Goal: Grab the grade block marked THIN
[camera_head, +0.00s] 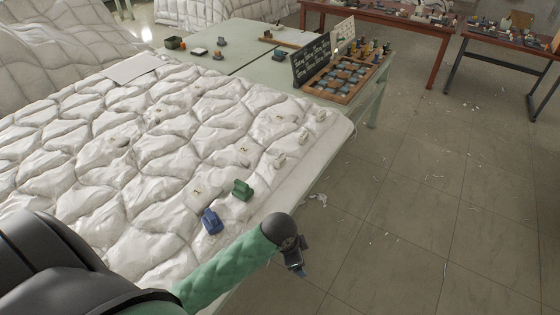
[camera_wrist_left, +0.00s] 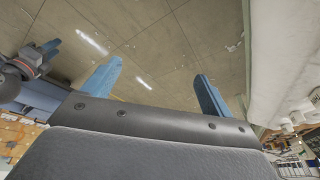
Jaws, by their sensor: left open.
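A green block (camera_head: 242,190) and a blue block (camera_head: 211,222) sit on the white duvet (camera_head: 150,140) near its front right edge. Small pale blocks (camera_head: 279,162) (camera_head: 302,136) (camera_head: 320,116) stand along the right edge. I cannot read THIN on any of them. My left gripper (camera_head: 299,270) hangs over the floor, right of the blue block and apart from all blocks. In the left wrist view its blue fingers (camera_wrist_left: 155,85) are spread with nothing between them. Another gripper (camera_wrist_left: 44,49), my right, shows at the left of that view; its opening is unclear.
A pale card (camera_head: 200,194) lies behind the blue block. At the back, a green table (camera_head: 230,52) bears a dark lettered board (camera_head: 311,60) and a wooden compartment tray (camera_head: 345,98).

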